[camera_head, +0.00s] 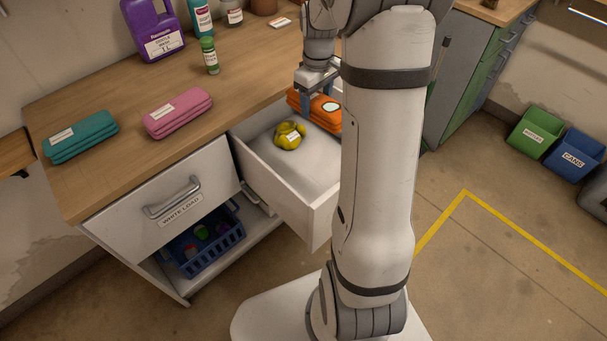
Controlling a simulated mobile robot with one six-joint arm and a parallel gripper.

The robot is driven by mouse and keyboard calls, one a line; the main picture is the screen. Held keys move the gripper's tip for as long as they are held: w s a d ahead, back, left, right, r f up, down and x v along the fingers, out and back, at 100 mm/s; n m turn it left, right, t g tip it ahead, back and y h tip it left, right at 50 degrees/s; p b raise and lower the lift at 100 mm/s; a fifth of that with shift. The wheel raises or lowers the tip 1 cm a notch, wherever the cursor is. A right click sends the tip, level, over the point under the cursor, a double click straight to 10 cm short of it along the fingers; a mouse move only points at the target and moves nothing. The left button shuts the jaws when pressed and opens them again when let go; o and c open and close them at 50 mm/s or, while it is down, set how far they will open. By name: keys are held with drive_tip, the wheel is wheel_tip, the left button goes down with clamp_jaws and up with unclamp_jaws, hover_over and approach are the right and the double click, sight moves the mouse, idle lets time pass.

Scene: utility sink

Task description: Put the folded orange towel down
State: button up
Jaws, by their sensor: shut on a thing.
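The folded orange towel (326,118) shows beside my arm, at the far end of the open white drawer (322,212). My gripper (308,103) points down at the towel's left part and is shut on it. My arm hides the towel's right side. I cannot tell whether the towel rests on the drawer floor or hangs just above it.
On the wooden counter (120,170) lie a folded teal towel (80,138) and a folded pink towel (178,113). A purple jug (153,30) and a green bottle (209,56) stand behind. A blue basket (205,248) sits below the closed drawer. Green (535,133) and blue (575,155) bins stand right.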

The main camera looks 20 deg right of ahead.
drive_tip(key=shift+m, duration=0.3)
drive_tip(key=shift+s+d+f+b, duration=0.25)
drive_tip(key=shift+f+b, duration=1.1)
drive_tip(key=shift+f, duration=2.75)
drive_tip(key=shift+s+d+f+b, duration=0.25)
drive_tip(key=shift+f+b, duration=1.1)
drive_tip(key=shift+f, duration=2.8)
drive_tip(key=shift+s+d+f+b, duration=0.25)
drive_tip(key=shift+f+b, duration=1.1)
drive_tip(key=shift+f, duration=2.75)
drive_tip(key=shift+w+f, duration=0.1)
drive_tip(key=shift+w, duration=0.05)
drive_tip(key=shift+f+b, duration=0.45)
drive_tip(key=shift+f, duration=0.05)
drive_tip(key=o, duration=1.1)
drive_tip(key=shift+r, duration=0.15)
